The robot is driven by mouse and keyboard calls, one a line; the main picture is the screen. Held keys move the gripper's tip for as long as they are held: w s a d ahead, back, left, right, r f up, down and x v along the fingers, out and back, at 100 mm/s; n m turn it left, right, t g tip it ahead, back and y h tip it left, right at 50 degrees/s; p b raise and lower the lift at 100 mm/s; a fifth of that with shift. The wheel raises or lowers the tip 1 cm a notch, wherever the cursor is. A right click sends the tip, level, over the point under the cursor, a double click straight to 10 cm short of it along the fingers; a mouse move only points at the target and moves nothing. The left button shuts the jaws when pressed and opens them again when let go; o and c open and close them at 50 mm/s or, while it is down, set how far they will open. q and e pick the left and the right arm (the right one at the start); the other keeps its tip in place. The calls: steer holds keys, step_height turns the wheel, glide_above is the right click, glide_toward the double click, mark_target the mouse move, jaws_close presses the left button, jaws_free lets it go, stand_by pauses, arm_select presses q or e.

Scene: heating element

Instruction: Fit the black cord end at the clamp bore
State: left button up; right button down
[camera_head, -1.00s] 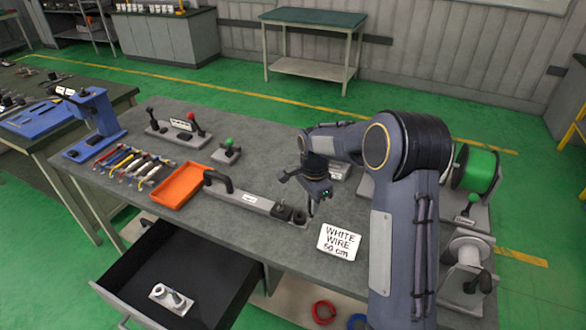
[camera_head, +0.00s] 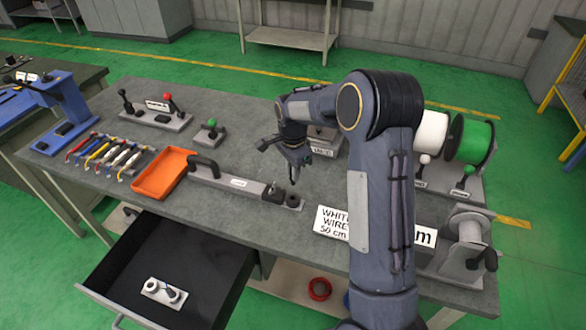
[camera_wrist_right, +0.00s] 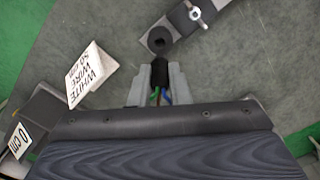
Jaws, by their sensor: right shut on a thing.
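My right gripper (camera_head: 294,178) hangs just above the right end of the grey clamp bar (camera_head: 228,181). In the right wrist view its fingers (camera_wrist_right: 160,82) are shut on the black cord end (camera_wrist_right: 160,68), with green, blue and red wires behind it. The round black clamp bore (camera_wrist_right: 159,40) lies just ahead of the cord end, with a visible gap in the picture. I cannot tell the height between them. In the head view the bore piece (camera_head: 292,201) sits at the bar's right end. My left gripper is not in view.
A white wire sign (camera_head: 331,221) stands right of the clamp. An orange tray (camera_head: 163,176) and several coloured cables (camera_head: 105,153) lie left. Levers (camera_head: 210,131) stand behind, spools (camera_head: 469,138) at the right. An open drawer (camera_head: 170,270) juts out in front.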

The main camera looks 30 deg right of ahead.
mark_target(293, 184)
steer(key=shift+f+b, duration=1.55)
steer(key=shift+f, duration=0.95)
steer(key=shift+f+b, duration=1.25)
steer(key=shift+f, duration=0.55)
steer(key=c, duration=1.3)
jaws_free()
steer(key=shift+r, duration=0.2)
step_height(293, 184, up, 6)
steer(key=shift+r+b, duration=0.1)
steer(key=shift+b, duration=0.25)
steer(key=shift+r, duration=0.65)
